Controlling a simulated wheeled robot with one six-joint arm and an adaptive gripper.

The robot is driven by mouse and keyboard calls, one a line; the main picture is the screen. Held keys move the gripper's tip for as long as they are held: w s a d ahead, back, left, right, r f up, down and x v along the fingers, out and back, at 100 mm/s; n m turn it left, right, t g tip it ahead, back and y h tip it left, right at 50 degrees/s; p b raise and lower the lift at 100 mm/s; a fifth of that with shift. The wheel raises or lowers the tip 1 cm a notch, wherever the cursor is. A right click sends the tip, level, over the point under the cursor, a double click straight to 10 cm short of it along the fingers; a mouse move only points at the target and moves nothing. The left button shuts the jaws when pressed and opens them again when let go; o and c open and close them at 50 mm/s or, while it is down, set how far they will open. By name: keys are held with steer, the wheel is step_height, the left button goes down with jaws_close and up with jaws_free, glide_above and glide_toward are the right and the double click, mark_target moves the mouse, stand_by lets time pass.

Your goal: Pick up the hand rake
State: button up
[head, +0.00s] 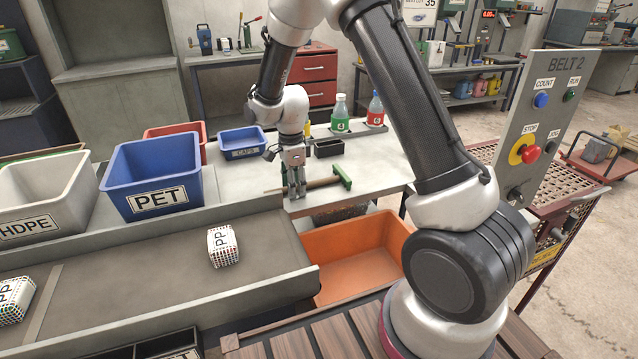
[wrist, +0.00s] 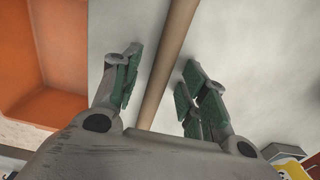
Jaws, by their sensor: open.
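The hand rake (head: 322,183) lies on the pale bench, with a thin brown wooden handle and a green head (head: 343,177) at its right end. My gripper (head: 294,191) points down over the handle, left of the green head. In the wrist view the handle (wrist: 168,65) runs between the two open fingers of my gripper (wrist: 157,92), with a gap on each side. The fingers do not close on it. The rake's head is out of the wrist view.
An orange bin (head: 355,273) stands in front of the bench. A blue CAPS tray (head: 242,153), a small black box (head: 328,149) and two bottles, green (head: 340,121) and red (head: 375,113), stand behind the rake. The BELT 2 panel (head: 552,120) rises at right.

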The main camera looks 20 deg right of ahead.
jaws_close()
step_height(320, 180, up, 10)
stand_by(0.6)
step_height(320, 180, up, 10)
stand_by(0.8)
